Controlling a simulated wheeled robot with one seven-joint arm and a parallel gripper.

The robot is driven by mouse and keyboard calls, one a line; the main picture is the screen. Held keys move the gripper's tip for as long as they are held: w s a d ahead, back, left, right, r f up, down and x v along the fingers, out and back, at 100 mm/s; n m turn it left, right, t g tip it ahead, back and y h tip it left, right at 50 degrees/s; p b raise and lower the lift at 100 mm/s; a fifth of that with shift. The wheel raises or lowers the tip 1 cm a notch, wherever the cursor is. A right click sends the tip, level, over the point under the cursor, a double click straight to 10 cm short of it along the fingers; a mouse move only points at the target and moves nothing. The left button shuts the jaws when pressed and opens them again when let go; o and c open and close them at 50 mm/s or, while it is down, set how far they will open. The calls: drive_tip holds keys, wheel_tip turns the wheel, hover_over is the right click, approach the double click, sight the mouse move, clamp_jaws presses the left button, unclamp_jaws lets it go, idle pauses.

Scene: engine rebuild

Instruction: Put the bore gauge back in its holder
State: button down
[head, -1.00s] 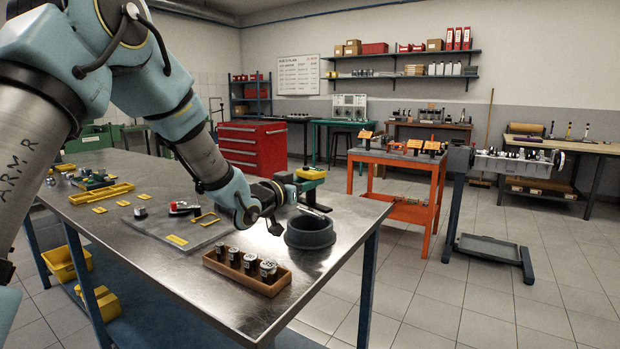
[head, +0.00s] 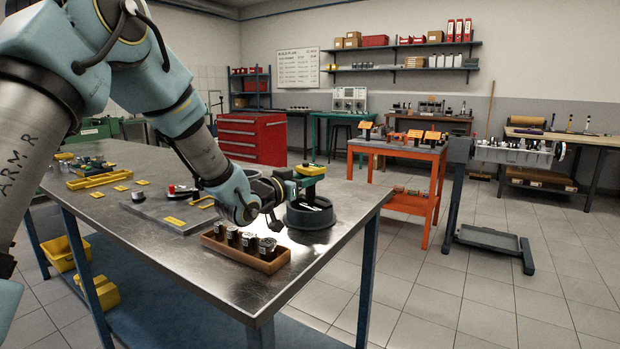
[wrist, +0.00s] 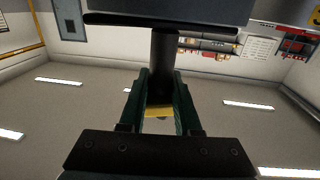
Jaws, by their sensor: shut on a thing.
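My gripper (head: 296,184) reaches out to the right over the metal bench, above a dark round tub (head: 312,219). In the wrist view its green fingers (wrist: 159,104) are shut around a dark stem. I take this to be the bore gauge (wrist: 164,62), whose dark, wide end lies across the top of that view. In the head view a green piece with a yellow top (head: 311,169) shows at the gripper. A thin pale part shows by the tub's opening; I cannot tell whether it touches. I cannot tell for sure which thing is the holder.
A wooden rack (head: 258,262) with several dark, silver-topped pieces stands at the bench's front edge. A grey mat (head: 180,214) with small parts lies left of my gripper, near a yellow tray (head: 100,178). An orange table (head: 400,150) and an engine stand (head: 462,200) are beyond.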

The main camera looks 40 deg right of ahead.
idle(0.4)
drive_tip(key=c, duration=0.5)
unclamp_jaws()
drive_tip(key=shift+f, duration=0.1)
wheel_tip(320, 180, up, 10)
drive_tip(key=shift+r+b, duration=0.1)
drive_tip(key=shift+b, duration=0.6)
